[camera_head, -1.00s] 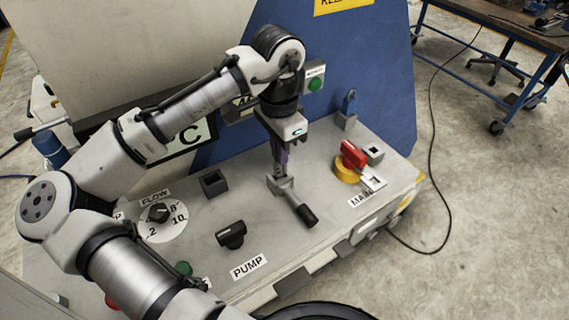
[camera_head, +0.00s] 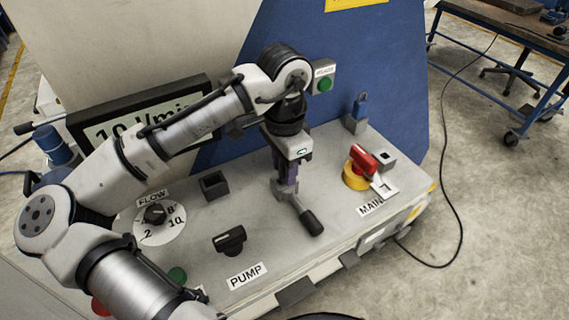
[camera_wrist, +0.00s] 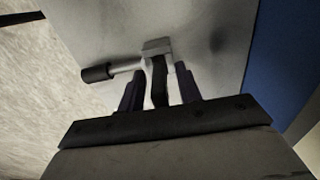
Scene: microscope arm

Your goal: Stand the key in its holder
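A grey lever-like piece (camera_head: 286,192) with a black grip (camera_head: 312,223) stands on the light panel. In the wrist view its grey block (camera_wrist: 157,46), black grip (camera_wrist: 97,73) and a dark upright bar (camera_wrist: 160,82) show. My gripper (camera_head: 287,180) points down over it. Its fingers stand on either side of the bar, with small gaps visible. A blue upright piece (camera_head: 361,103) sits in a grey block (camera_head: 355,124) at the back. A red handle (camera_head: 363,157) is on the yellow MAIN switch (camera_head: 354,178). I cannot tell for sure which piece is the key.
The FLOW dial (camera_head: 156,214) and black PUMP knob (camera_head: 230,240) are at the front left. A blue upright wall (camera_head: 385,70) borders the panel behind.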

